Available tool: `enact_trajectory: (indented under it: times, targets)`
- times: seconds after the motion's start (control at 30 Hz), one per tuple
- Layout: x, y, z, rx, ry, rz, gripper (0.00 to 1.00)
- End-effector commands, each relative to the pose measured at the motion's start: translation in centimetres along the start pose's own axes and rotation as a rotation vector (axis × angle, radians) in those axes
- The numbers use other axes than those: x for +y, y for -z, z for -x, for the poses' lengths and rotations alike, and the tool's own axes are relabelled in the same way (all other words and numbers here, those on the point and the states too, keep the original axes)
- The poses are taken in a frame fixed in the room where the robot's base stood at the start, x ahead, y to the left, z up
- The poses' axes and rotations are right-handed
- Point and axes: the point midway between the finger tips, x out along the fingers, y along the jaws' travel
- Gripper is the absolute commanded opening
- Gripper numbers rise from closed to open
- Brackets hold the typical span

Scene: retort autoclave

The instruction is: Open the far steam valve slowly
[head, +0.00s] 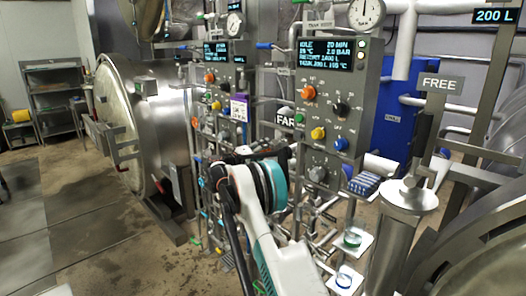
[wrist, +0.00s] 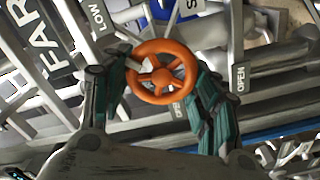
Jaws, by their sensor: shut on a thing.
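The orange handwheel (wrist: 162,72) of the valve is in the middle of the wrist view, with a FAR sign (wrist: 38,55) to its left. Small LOW (wrist: 97,17) and OPEN (wrist: 240,78) labels are near it. My gripper (wrist: 161,68) has one green-padded finger on each side of the wheel and is shut on its rim. In the head view my arm reaches in between the panels, beside a partly hidden FAR sign (head: 280,124). I cannot make out the wheel there.
Two control panels (head: 340,110) (head: 216,95) with knobs stand around my arm, with pipes behind and below. A round steel autoclave door (head: 120,115) is at left. A metal cylinder (head: 405,225) under a FREE sign (head: 440,83) stands at right. The left floor is mostly clear.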

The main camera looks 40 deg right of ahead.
Motion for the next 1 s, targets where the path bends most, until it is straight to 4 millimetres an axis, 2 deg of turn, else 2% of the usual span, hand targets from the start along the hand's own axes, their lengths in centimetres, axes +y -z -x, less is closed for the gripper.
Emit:
enact_trajectory:
  times: [0.03, 0.1, 0.13, 0.57, 0.77, 1.0]
  targets:
    - [0.0, 0.1, 0.0, 0.002, 0.001, 0.000, 0.58]
    - [0.0, 0.1, 0.0, 0.002, 0.001, 0.000, 0.74]
    - [0.0, 0.1, 0.0, 0.002, 0.001, 0.000, 0.76]
    - [0.0, 0.1, 0.5, 0.001, 0.001, -0.001, 0.76]
    - [0.0, 0.1, 3.5, 0.003, 0.002, -0.001, 0.76]
    - [0.0, 0.1, 8.4, 0.003, 0.001, -0.001, 0.76]
